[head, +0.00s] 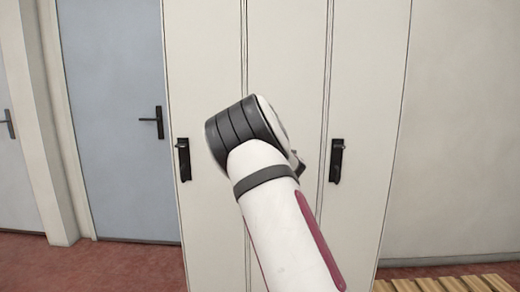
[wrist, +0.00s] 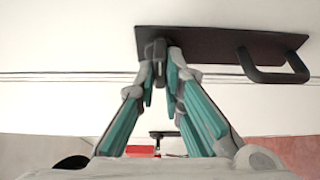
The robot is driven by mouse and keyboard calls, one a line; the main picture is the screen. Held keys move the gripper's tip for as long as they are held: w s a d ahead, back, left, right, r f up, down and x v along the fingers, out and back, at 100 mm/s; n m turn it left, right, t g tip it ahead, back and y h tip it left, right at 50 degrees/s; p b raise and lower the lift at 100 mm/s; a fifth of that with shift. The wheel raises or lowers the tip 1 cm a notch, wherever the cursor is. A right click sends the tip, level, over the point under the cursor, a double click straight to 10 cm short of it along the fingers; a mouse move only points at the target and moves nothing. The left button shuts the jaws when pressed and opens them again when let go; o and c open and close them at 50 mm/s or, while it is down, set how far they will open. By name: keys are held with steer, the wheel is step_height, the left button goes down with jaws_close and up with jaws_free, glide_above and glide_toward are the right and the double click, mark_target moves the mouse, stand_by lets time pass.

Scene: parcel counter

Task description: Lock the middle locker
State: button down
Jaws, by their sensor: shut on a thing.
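The middle locker (head: 287,50) is a tall off-white door between two similar ones, and it looks shut. My arm covers its handle and lock area in the head view. In the wrist view, a dark lock plate (wrist: 215,42) spans the top, with a looped black handle (wrist: 270,73) on its right part. My gripper (wrist: 161,62) is at the left part of the plate, its fingertips shut on a small dark lock knob (wrist: 159,50). The fingertips hide much of the knob, so I cannot tell which way it is turned.
The left locker (head: 205,60) and right locker (head: 370,60) each have a black handle plate. A blue-grey door (head: 115,80) stands further left. A slatted wooden bench (head: 450,284) is at the lower right, above the red floor (head: 130,265).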

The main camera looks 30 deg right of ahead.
steer(key=shift+a, duration=0.1)
steer(key=c, duration=1.7)
jaws_free()
steer(key=v, duration=1.2)
